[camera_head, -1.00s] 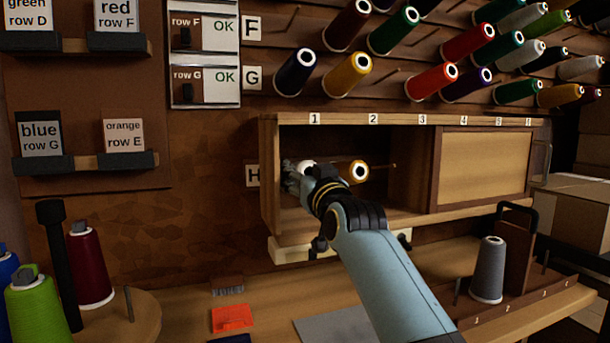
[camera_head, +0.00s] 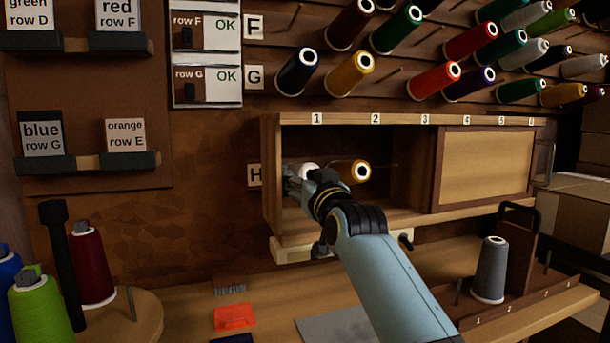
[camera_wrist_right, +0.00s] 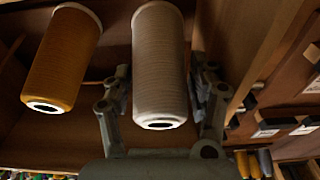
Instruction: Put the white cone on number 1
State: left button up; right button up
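The white cone (camera_head: 309,170) is in the open cubby of row H, below the number 1 label (camera_head: 317,119). My right gripper (camera_head: 296,184) reaches into the cubby and partly hides it. In the right wrist view the white cone (camera_wrist_right: 160,65) lies between the two fingers of my right gripper (camera_wrist_right: 161,88). The fingers look spread, with narrow gaps beside the cone. The peg behind the cone is hidden. My left gripper is not in view.
A gold cone (camera_head: 360,172) hangs close to the right, below number 2; it also shows in the wrist view (camera_wrist_right: 62,60). The cubby's side wall (camera_head: 271,175) is close on the left. A sliding panel (camera_head: 485,167) covers the right part. A grey cone (camera_head: 489,270) stands on the bench rack.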

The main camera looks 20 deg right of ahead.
jog(key=shift+o, duration=0.8)
jog(key=shift+r, duration=0.25)
